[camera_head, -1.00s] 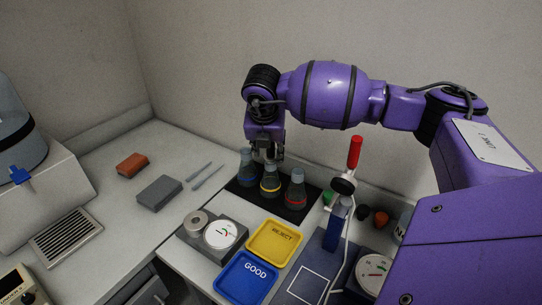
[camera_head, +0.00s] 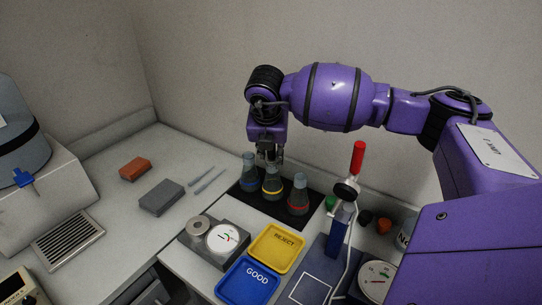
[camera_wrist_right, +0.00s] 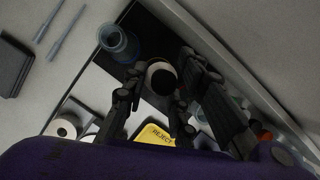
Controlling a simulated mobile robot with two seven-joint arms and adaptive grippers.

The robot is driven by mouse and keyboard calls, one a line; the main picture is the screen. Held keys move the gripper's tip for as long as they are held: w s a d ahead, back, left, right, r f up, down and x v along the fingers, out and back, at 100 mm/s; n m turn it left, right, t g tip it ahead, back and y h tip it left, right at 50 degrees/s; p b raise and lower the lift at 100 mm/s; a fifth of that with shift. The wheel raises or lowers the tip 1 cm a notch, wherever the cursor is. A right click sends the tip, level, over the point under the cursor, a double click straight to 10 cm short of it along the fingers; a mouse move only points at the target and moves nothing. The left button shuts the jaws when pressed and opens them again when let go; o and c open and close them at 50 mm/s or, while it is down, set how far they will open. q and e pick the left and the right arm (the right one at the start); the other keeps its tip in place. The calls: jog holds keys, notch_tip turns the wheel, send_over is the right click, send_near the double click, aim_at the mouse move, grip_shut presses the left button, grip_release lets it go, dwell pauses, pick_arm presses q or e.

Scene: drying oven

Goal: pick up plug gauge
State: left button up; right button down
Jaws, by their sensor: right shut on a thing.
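My right gripper (camera_head: 270,157) reaches down at the back of the bench, fingers around the neck of the middle flask, which has a yellow band (camera_head: 272,184). In the right wrist view my right gripper (camera_wrist_right: 160,88) has a round, dark-topped, cream-edged thing (camera_wrist_right: 160,78) between its fingers, seemingly this flask. I cannot surely tell which thing is the plug gauge; an upright piece with a red top (camera_head: 358,158) and black collar stands at the right, away from the gripper. My left gripper is not in view.
A blue-banded flask (camera_head: 249,172) and a red-banded flask (camera_head: 298,196) stand close on both sides, on a dark mat (camera_head: 240,192). In front are a dial gauge (camera_head: 222,238), a yellow REJECT tray (camera_head: 268,258) and a blue GOOD tray (camera_head: 238,294). The left bench has free room.

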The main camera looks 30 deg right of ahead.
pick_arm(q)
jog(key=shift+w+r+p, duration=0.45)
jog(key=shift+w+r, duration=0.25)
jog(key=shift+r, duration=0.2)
pick_arm(e)
jog(key=s+a+r, duration=0.3)
jog(key=a+r, duration=0.3)
jog(key=r, duration=0.2)
jog(key=s+a+r, duration=0.4)
jog(key=a+r, duration=0.2)
jog(key=r, duration=0.1)
jog(key=shift+r, duration=0.35)
jog(key=shift+s+f, duration=0.1)
